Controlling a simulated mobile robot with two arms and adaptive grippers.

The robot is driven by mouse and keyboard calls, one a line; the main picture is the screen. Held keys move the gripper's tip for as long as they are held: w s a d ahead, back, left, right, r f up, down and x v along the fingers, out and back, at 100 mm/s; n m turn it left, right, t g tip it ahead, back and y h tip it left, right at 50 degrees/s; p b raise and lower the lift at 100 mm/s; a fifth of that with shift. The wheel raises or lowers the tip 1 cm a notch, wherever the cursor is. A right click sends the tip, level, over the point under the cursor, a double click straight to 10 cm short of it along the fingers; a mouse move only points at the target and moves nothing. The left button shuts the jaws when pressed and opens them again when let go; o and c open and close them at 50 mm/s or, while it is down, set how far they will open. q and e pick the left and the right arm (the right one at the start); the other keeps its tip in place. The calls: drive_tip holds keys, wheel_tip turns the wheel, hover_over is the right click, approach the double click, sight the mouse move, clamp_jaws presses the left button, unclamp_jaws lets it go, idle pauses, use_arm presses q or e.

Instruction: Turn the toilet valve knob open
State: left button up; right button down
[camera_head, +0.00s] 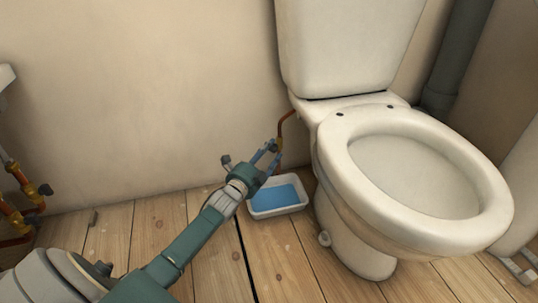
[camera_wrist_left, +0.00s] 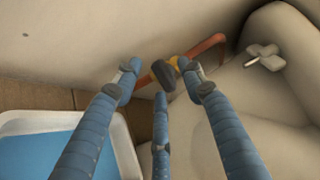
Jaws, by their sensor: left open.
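The toilet valve sits on a copper pipe (camera_head: 285,122) low at the wall, left of the toilet (camera_head: 345,150). In the left wrist view its dark knob (camera_wrist_left: 163,76) and yellow brass body (camera_wrist_left: 174,63) show between my fingertips. My left gripper (camera_head: 271,152) is at the valve in the head view and covers much of it. In the left wrist view the left gripper (camera_wrist_left: 160,80) is open, with its blue fingers spread around the knob. Whether any finger touches the knob, I cannot tell. My right gripper is not in view.
A white tray with blue content (camera_head: 299,208) lies on the wooden floor below the valve. The toilet stands close on the right. Another pipe with brass valves (camera_head: 30,189) is at the far left. The floor (camera_head: 150,225) between is mostly clear.

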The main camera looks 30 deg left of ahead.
use_arm(q)
clamp_jaws()
drive_tip(key=shift+r, duration=0.1)
